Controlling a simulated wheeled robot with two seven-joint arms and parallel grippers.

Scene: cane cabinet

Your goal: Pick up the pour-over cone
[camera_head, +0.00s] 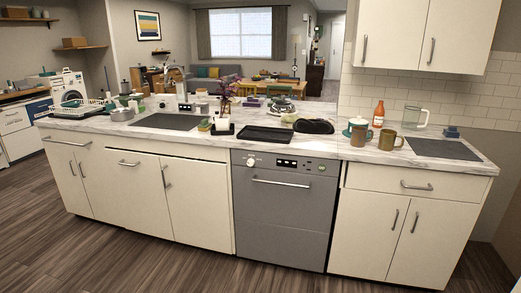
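No object can be identified with certainty as the pour-over cone at this size. A small teal and white item (352,126) with a wide rim stands on the counter right of the middle, and may be it. A brown mug (361,137) stands just in front and partly hides it. An olive-brown mug (390,140) stands to the right. Neither of my grippers is in view.
The marble counter (300,143) also carries an orange bottle (378,114), a clear pitcher (415,117), a black tray (266,134), a dark cooktop panel (441,149) and a dish rack (82,108). A grey dishwasher (283,215) is below. The floor in front is clear.

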